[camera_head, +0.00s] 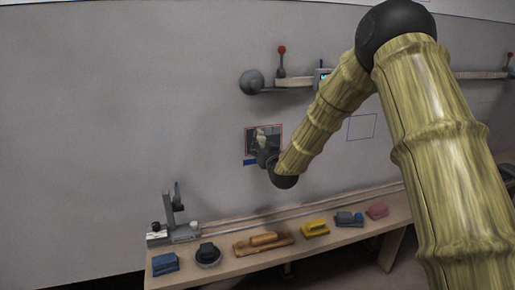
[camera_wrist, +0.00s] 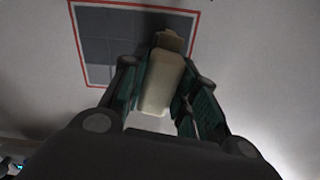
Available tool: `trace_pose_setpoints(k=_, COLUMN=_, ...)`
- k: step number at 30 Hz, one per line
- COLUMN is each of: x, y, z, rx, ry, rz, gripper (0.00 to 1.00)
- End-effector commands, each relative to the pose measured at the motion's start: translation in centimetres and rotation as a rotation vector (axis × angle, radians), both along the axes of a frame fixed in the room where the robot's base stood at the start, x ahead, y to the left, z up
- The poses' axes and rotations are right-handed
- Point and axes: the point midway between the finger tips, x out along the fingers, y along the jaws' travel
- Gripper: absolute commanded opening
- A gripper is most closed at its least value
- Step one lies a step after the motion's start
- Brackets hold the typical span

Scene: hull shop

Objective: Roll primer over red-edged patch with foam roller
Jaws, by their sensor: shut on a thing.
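The red-edged patch (camera_head: 249,137) is on the grey hull wall, left of my arm's end; its inside is dark grey. In the wrist view the patch (camera_wrist: 95,45) shows its red outline and dark panels at the upper left. My gripper (camera_head: 264,152) is in front of the patch's lower part. In the wrist view it is shut on a pale beige piece (camera_wrist: 162,82), apparently the foam roller, which overlaps the patch's right side. Whether the roller touches the wall I cannot tell. The fingers hide part of the roller, and my gripper hides part of the patch.
A bench (camera_head: 222,270) below carries a blue block (camera_head: 165,263), a round black tool (camera_head: 208,254), a wooden tool (camera_head: 262,243), a yellow tool (camera_head: 315,228) and a pink block (camera_head: 377,211). A blue-outlined square (camera_head: 361,127) is right of my forearm. A rail (camera_head: 293,83) with a red-knobbed lever runs above.

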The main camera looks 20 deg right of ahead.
Motion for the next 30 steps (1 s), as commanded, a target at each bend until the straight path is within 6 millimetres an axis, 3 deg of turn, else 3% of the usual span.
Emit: trace_pose_setpoints(k=30, x=0.2, y=-5.2, z=-0.1, rx=0.0, ry=-0.002, rz=0.0, gripper=0.09)
